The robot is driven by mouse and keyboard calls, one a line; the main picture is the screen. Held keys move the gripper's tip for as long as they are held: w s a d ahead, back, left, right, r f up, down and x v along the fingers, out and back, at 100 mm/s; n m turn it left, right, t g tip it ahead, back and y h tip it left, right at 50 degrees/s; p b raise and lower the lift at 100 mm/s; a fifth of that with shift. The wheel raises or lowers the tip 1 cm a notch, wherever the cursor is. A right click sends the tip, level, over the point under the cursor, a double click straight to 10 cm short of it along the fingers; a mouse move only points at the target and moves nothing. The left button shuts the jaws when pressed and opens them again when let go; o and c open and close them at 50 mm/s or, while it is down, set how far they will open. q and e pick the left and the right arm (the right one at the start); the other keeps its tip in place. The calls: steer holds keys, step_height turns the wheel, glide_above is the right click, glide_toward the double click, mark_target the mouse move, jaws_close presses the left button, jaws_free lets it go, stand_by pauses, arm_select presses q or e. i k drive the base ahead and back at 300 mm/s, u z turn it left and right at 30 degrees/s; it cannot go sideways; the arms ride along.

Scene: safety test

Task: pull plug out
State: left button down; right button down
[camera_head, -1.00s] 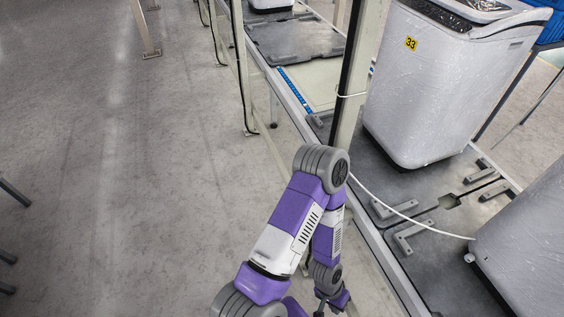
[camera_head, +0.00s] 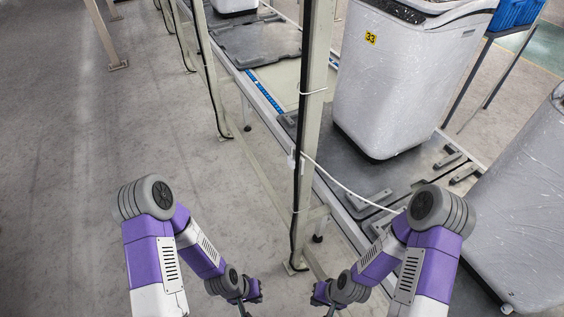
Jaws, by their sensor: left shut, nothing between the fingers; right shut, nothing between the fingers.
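A white cable (camera_head: 347,189) runs from near the right-hand wrapped machine, passing behind my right arm, up to a post (camera_head: 312,130). It ends at a small white piece (camera_head: 297,157) on the post, which looks like the plug and its socket; it is too small to tell them apart. My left gripper (camera_head: 243,307) is low at the bottom edge, left of the post's foot, shut and empty. My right gripper (camera_head: 331,308) is low at the bottom edge, right of the post's foot, shut and empty. Both are well below the white piece and apart from it. Their fingertips are partly cut off.
A wrapped white machine (camera_head: 395,85) marked 33 stands on the conveyor line behind the post. Another wrapped machine (camera_head: 530,205) is at the right. A black cable (camera_head: 297,205) runs down the post. The grey floor (camera_head: 90,150) at the left is open.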

mark_target(291, 162)
steer(key=u, duration=1.9)
steer(key=i, duration=1.45)
steer(key=z, duration=2.75)
